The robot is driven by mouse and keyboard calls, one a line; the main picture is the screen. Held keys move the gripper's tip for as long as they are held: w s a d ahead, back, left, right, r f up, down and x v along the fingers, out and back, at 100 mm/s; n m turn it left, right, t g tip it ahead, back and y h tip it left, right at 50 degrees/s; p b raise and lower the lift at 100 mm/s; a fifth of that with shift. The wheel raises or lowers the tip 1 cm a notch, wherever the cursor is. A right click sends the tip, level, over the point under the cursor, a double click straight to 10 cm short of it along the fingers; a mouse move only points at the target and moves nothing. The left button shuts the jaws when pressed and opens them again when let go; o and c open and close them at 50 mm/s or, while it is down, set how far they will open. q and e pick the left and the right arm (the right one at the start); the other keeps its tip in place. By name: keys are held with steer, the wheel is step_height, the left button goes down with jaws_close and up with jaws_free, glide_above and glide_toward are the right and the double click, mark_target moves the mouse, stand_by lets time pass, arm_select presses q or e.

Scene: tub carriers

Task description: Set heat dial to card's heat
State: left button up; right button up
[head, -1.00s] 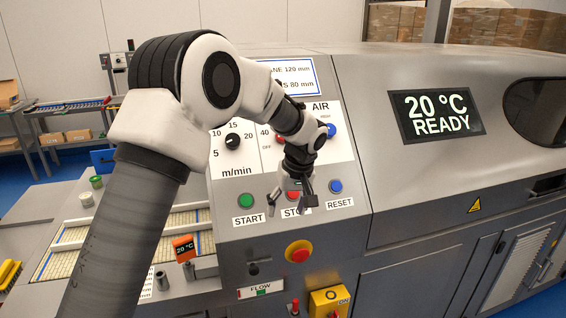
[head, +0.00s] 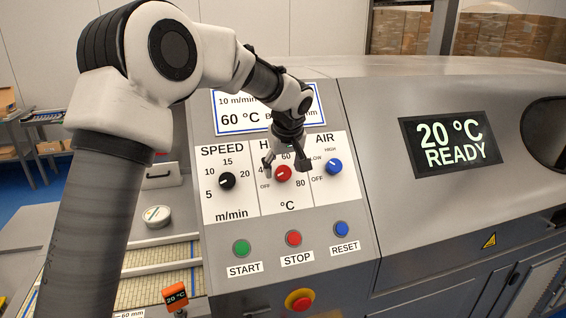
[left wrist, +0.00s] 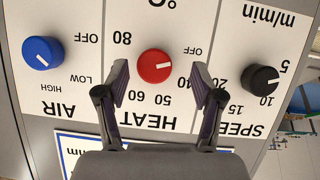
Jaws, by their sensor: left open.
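The red heat dial (head: 283,174) sits in the middle of the control panel; it also shows in the left wrist view (left wrist: 154,66), which is upside down. Its white pointer lies between OFF and 40. My left gripper (head: 285,166) is open in front of it, one finger to each side; I see no contact. The blue-edged card (head: 241,120) above the dials reads 10 m/min and 60 °C; my arm hides part of it. The scale mark 60 (left wrist: 141,97) shows in the wrist view. My right gripper is out of view.
The black speed dial (head: 227,181) and blue air dial (head: 334,167) flank the heat dial closely. Below are the green start (head: 241,248), red stop (head: 293,238) and blue reset (head: 341,229) buttons. The display (head: 450,143) reads 20 °C READY.

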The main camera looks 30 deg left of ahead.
mark_target(284, 171)
arm_select(q)
steer(key=w+a+f, duration=0.1)
steer(key=w+f, duration=0.1)
steer(key=shift+w+a+f, duration=0.1)
steer(key=shift+a+f, duration=0.25)
steer(key=shift+a, duration=0.05)
steer(key=shift+w, duration=0.2)
steer(key=shift+s+d+r, duration=0.1)
steer(key=shift+s+d, duration=0.05)
steer(key=shift+d, duration=0.1)
steer(key=shift+s+d+r, duration=0.15)
steer(key=shift+s, duration=0.1)
steer(key=c, duration=0.5)
steer(key=shift+s, duration=0.1)
steer(key=c, duration=0.6)
steer(key=shift+c, duration=0.2)
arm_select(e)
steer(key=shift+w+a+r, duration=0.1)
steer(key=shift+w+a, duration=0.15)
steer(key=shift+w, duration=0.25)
